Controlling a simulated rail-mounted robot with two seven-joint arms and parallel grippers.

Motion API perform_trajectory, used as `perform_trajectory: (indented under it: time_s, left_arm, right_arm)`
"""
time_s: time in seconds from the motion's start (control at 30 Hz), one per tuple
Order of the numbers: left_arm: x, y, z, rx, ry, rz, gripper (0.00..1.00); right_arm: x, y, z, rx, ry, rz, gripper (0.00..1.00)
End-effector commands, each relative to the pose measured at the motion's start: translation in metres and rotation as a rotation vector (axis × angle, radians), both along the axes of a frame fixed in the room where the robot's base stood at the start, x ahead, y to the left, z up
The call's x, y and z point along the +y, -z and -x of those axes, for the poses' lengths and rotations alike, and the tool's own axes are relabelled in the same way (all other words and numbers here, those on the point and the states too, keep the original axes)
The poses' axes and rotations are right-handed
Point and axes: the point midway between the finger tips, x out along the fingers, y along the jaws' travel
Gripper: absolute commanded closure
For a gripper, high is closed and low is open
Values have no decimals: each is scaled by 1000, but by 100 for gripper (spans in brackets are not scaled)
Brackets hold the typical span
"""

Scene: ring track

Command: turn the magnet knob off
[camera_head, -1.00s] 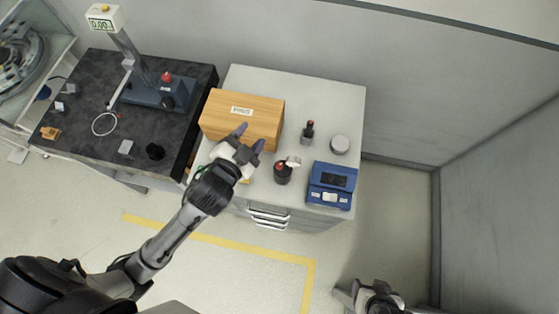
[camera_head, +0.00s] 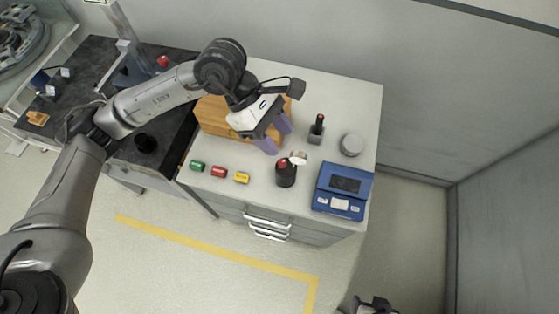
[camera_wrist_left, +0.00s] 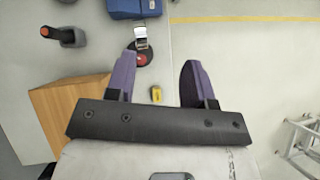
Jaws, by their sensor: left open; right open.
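I cannot tell for certain which part is the magnet knob. A black round device (camera_head: 286,175) with a red top and a pale metal piece stands on the white cabinet; it also shows in the left wrist view (camera_wrist_left: 142,58). A grey block with a black, red-tipped post (camera_head: 317,128) stands behind it. Another red knob (camera_head: 163,62) sits on the stand on the dark bench. My left gripper (camera_head: 275,134) is open and empty, above the cabinet by the wooden box, left of the black device. My right gripper (camera_head: 374,306) is only partly visible at the bottom edge.
The wooden box (camera_head: 213,117) is partly hidden by my left arm. A blue scale (camera_head: 342,193) and a grey round weight (camera_head: 352,144) stand at the right. Green (camera_head: 197,166), red (camera_head: 219,171) and yellow (camera_head: 242,177) pieces lie at the cabinet's front left.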

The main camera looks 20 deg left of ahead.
Motion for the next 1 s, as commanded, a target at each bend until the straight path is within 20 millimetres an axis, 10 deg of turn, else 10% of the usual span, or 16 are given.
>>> perform_trajectory:
  time_s: [0.3, 1.0]
  left_arm:
    - [47, 13, -17, -74, 3, -268, 52]
    - [5, 116, -14, -74, 5, -274, 52]
  right_arm:
    - [-3, 10, -1, -2, -6, 11, 34]
    - [0, 18, -1, -3, 1, 0, 34]
